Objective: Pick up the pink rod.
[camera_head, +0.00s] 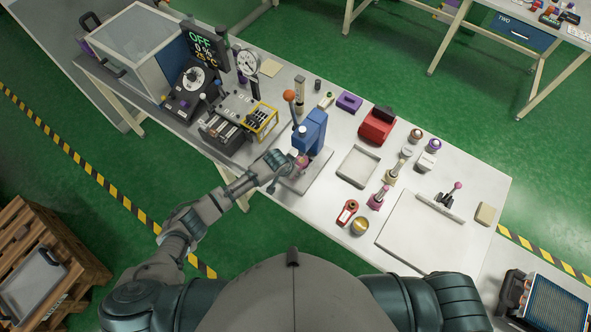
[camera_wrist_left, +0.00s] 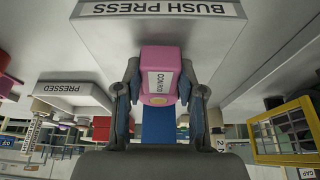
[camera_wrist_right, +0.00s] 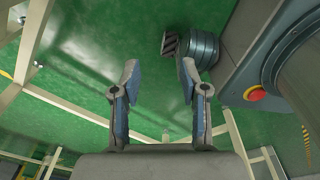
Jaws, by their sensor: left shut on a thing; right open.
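A pink block labelled "CON ROD" (camera_wrist_left: 160,75) fills the middle of the left wrist view, which is upside down. My left gripper (camera_wrist_left: 160,88) is shut on it, one finger on each side. In the head view the left gripper (camera_head: 284,164) is at the foot of the blue press, and a little of the pink rod (camera_head: 302,161) shows there; the gripper partly hides it. I cannot tell whether the rod touches the press base. My right gripper (camera_wrist_right: 158,85) is open and empty above the green floor; the head view does not show its fingers.
The blue press (camera_head: 312,132) with an orange-knobbed lever stands close to my left gripper. A white board (camera_head: 420,235) covers the table's right end.

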